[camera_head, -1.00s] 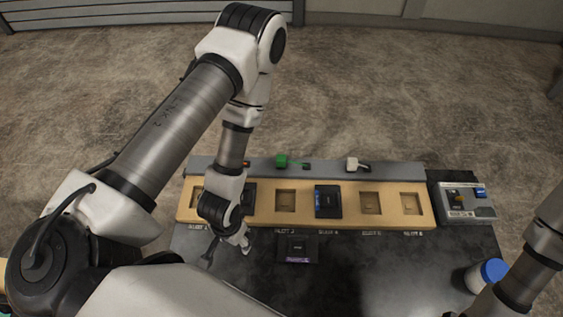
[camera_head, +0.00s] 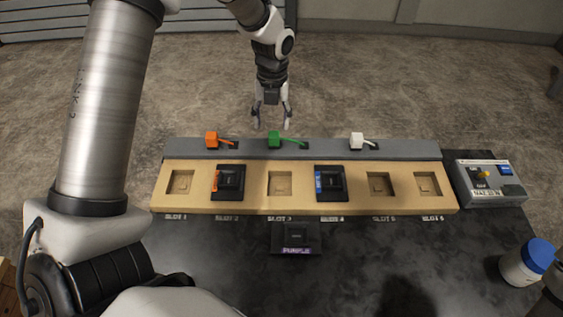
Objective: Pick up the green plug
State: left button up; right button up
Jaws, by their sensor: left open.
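The green plug (camera_head: 274,139) sits on the grey back ledge (camera_head: 320,147) of the console, with a short green lead running right to a dark socket. My left gripper (camera_head: 271,127) is open and empty, fingers pointing down, just beyond and above the green plug in the picture. Its fingertips appear apart from the plug, though the height gap is hard to judge.
An orange plug (camera_head: 211,138) and a white plug (camera_head: 356,140) stand on the same ledge. The tan slot board (camera_head: 260,206) holds two black modules.

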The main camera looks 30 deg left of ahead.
aim_at(274, 134)
pick_arm(q)
jog(key=shift+w+a+r+t, duration=0.1)
jog(key=shift+w+r+t, duration=0.1)
jog(key=shift+w+t, duration=0.15)
jog(key=shift+f, duration=0.1)
notch_tip(274, 134, down, 6)
jog(key=shift+w+f+p, duration=0.15)
jog(key=shift+f+p, duration=0.05)
jog(key=shift+p, duration=0.55)
jog(key=shift+f, duration=0.35)
grip_shut()
